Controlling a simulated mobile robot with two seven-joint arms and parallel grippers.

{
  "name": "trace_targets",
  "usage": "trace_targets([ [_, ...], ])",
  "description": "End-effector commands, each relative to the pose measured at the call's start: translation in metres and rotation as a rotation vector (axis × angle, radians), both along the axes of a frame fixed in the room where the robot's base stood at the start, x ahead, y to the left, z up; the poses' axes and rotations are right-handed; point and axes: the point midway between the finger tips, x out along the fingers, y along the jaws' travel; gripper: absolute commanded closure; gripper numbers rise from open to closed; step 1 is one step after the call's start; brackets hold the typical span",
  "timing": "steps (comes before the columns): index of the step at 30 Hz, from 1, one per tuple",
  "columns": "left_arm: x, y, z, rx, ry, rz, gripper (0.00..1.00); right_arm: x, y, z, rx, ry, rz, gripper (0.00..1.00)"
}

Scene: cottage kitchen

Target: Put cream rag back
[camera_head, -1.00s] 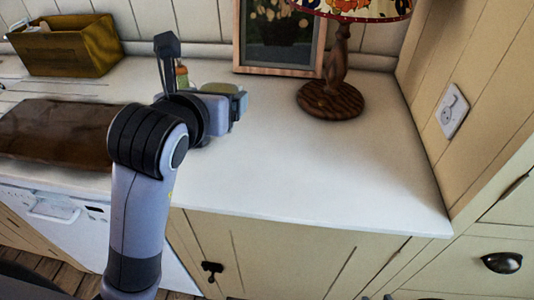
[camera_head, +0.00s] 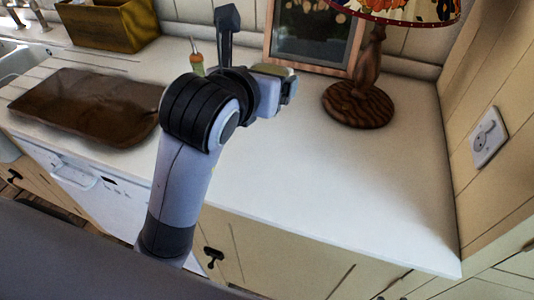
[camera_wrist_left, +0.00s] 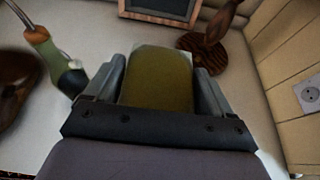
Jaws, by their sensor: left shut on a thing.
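My left gripper (camera_head: 289,86) is above the white counter, left of the lamp. In the left wrist view its fingers (camera_wrist_left: 160,85) are shut on an olive-yellow, rounded thing (camera_wrist_left: 157,78). I cannot tell from its shape or colour whether it is the cream rag. A paler, whitish patch shows just beyond its right edge. In the head view the held thing is mostly hidden by the gripper. No other cream rag is clearly visible. My right gripper is out of view.
A lamp (camera_head: 358,103) and a picture frame (camera_head: 312,38) stand at the counter's back. A tool with an orange-green handle (camera_head: 196,62) is left of the gripper. A brown board (camera_head: 85,105) and a wooden box (camera_head: 108,25) are further left. The counter's right front (camera_head: 350,200) is clear.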

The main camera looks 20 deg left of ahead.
Motion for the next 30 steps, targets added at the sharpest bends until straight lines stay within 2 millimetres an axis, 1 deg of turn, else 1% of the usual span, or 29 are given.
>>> trace_targets([
  [1, 0.0, 0.001, -0.02, 0.006, 0.009, 0.001, 0.46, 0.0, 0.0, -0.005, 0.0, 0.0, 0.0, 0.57],
  [3, -0.001, 0.001, -0.04, 0.007, 0.01, 0.0, 0.46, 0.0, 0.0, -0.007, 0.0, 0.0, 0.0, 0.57],
  [9, -0.001, 0.001, -0.092, 0.004, 0.008, -0.001, 0.46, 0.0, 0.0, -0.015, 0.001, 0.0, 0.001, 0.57],
  [12, 0.0, 0.0, -0.112, 0.004, 0.005, 0.001, 0.46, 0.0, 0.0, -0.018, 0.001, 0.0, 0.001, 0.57],
  [15, 0.0, 0.0, -0.124, 0.001, 0.002, 0.001, 0.46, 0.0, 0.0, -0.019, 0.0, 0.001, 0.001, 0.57],
  [20, 0.0, 0.0, -0.136, 0.001, 0.002, 0.001, 0.46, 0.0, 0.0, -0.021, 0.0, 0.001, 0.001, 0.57],
  [25, 0.0, 0.0, -0.163, 0.002, 0.004, 0.0, 0.46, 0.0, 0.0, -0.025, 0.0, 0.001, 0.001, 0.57],
  [27, 0.0, 0.0, -0.169, 0.001, 0.001, 0.001, 0.46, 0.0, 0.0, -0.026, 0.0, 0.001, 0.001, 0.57],
  [30, 0.0, 0.0, -0.172, -0.001, -0.001, 0.0, 0.46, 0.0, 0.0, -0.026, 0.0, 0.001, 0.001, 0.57],
])
